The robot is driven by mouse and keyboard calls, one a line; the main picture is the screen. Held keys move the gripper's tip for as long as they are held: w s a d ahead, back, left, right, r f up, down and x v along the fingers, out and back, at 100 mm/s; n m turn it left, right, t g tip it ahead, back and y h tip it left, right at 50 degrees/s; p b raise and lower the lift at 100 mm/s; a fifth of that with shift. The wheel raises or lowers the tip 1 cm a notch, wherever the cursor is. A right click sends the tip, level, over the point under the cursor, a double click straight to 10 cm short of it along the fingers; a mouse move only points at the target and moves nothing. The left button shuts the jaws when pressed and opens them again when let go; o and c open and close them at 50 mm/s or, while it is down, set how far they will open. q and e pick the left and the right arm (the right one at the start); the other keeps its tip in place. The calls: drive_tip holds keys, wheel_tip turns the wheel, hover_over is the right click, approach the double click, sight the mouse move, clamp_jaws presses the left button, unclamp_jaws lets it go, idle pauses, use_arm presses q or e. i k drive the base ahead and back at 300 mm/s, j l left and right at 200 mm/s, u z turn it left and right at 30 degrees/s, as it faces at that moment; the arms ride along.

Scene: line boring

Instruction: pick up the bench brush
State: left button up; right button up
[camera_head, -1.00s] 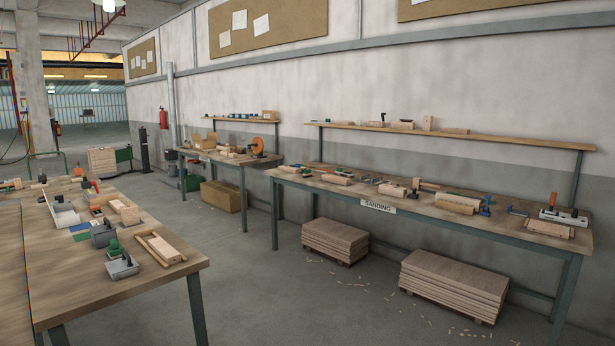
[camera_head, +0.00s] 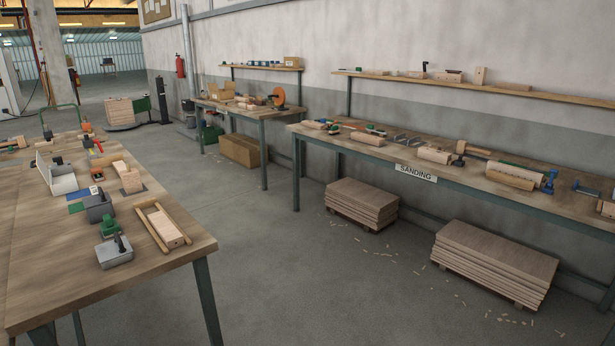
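I cannot make out a bench brush for certain among the small items on the benches. The near left bench (camera_head: 40,270) carries a wooden frame-like piece with two rails (camera_head: 162,226), a grey metal box-shaped tool (camera_head: 114,252), a green-topped item (camera_head: 109,226) and a white angled tray (camera_head: 60,176). Neither of my grippers shows in the view.
Two board stacks lie on the floor under the sanding bench, one left (camera_head: 361,203) and one right (camera_head: 494,262), with shavings around. A further bench (camera_head: 245,108) stands at the back, a cardboard box (camera_head: 243,150) below it. The grey floor between the benches is clear.

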sight(334, 129)
drive_tip(key=i, duration=6.45)
